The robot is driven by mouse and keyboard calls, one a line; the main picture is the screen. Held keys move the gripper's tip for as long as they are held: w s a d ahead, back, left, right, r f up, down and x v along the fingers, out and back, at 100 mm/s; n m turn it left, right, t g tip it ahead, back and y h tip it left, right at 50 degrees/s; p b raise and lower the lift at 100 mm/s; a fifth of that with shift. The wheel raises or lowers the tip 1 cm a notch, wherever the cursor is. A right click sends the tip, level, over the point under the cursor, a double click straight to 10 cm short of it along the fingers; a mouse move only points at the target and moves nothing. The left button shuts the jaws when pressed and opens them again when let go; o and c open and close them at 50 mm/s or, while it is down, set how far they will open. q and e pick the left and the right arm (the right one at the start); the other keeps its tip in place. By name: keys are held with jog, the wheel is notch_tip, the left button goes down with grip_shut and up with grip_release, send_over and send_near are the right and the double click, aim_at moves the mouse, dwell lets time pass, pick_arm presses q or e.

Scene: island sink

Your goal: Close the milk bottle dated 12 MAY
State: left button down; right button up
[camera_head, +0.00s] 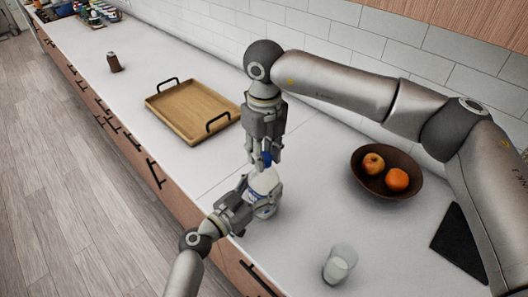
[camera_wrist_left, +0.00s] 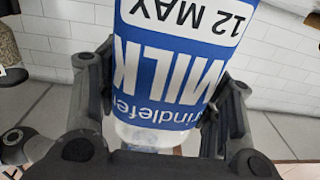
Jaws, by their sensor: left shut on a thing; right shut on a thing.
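The milk bottle (camera_head: 264,183) is white with a blue label and stands on the counter in the head view. In the left wrist view the label on the bottle (camera_wrist_left: 172,65) appears upside down and reads MILK and 12 MAY. My left gripper (camera_head: 258,200) is shut around the bottle's body, with its fingers on both sides. My right gripper (camera_head: 265,153) points down above the bottle, shut on a blue cap (camera_head: 266,159) at the bottle's top. Its fingers partly hide the cap, and I cannot tell whether it is seated on the neck.
A glass with white liquid (camera_head: 339,264) stands at the front right. A brown bowl (camera_head: 412,189) holds an apple and an orange. A wooden tray with black handles (camera_head: 191,111) lies at the left. A dark flat slab (camera_head: 462,238) lies at the right.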

jog(key=o, duration=1.2)
notch_tip(320, 180, up, 12)
pick_arm(q)
jog(key=shift+c, duration=1.7)
grip_release()
